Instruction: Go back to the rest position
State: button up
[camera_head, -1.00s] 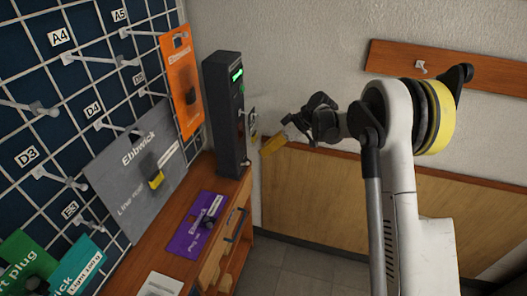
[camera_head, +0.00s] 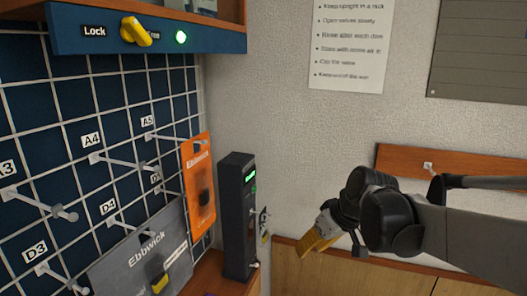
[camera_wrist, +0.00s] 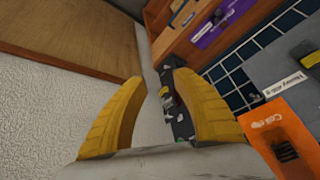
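My gripper (camera_head: 322,232) hangs in the air to the right of the black testbench column in the head view, with its yellow fingers pointing down and left. In the wrist view the two yellow fingers of my gripper (camera_wrist: 155,105) stand wide apart with nothing held between them. The black column (camera_head: 237,215) with a green-lit display stands upright at the end of the bench. It also shows beyond and between the fingers in the wrist view (camera_wrist: 178,120). No contact between my gripper and anything shows.
An orange Ebbwick card (camera_head: 198,185) and a grey Ebbwick card (camera_head: 145,262) hang on the gridded pegboard (camera_head: 75,110) at left. A blue panel (camera_head: 85,32) with a yellow knob (camera_head: 137,31) and green light is above. A wooden rail (camera_head: 395,160) is on the right wall.

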jog(key=s+d+f+m+t+h, duration=0.1)
jog(key=s+d+m, duration=0.1)
jog(key=s, duration=0.8)
jog(key=s+d+m+t+h, duration=0.1)
jog(key=s+d, duration=0.4)
jog(key=s, duration=0.5)
jog(key=shift+f+m+t+h, duration=0.35)
jog(key=shift+m+h, duration=0.45)
jog(key=shift+m, duration=0.4)
